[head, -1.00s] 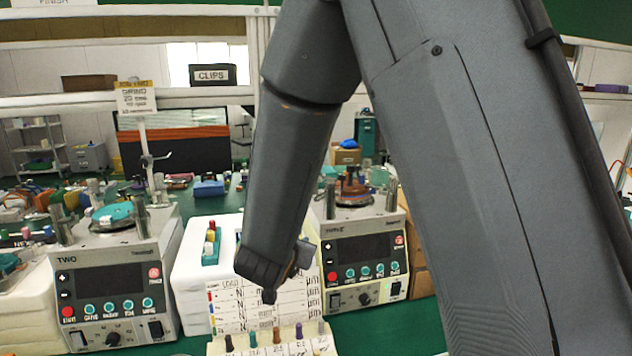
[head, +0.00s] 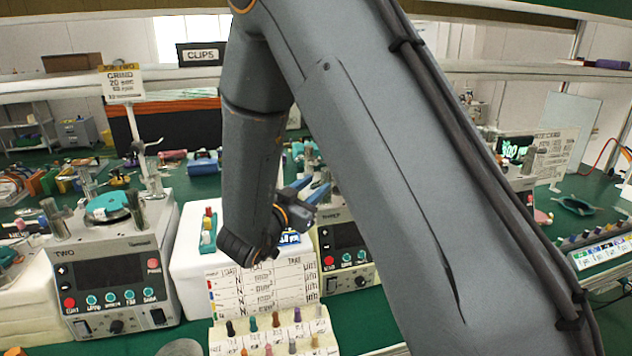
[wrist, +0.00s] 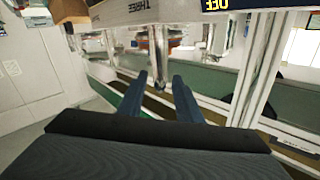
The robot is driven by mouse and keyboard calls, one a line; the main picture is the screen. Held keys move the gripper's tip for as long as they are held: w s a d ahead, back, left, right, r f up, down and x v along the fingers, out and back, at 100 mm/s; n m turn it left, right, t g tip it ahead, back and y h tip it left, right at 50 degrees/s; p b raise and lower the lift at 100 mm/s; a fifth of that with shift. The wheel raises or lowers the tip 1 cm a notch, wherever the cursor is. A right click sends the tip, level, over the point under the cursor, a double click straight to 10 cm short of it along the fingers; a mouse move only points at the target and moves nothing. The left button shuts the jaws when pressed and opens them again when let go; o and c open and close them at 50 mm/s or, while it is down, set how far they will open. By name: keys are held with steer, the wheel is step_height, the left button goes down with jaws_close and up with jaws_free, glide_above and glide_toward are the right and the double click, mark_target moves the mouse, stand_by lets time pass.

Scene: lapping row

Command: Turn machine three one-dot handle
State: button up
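Machine three (head: 347,283) stands behind my arm in the head view. Its dark screen, red button and some teal buttons show, and my arm hides its right part and most of its top. In the wrist view the machine's THREE label (wrist: 129,13) is at the top, tilted, with metal posts and a brownish round part (wrist: 158,45) beyond the fingers. No one-dot mark can be made out, so I cannot tell which part is that handle. My gripper (head: 322,192) is raised by the machine's upper left. Its blue fingers also show in the wrist view (wrist: 161,82), apart and empty.
Machine two (head: 115,285) stands at the left. A white card (head: 262,288) and a rack of coloured pegs (head: 270,335) stand between the machines. A shelf rail runs behind. Another rack (head: 598,250) stands at the far right.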

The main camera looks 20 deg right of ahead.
steer(key=shift+w+d, duration=0.4)
jaws_close()
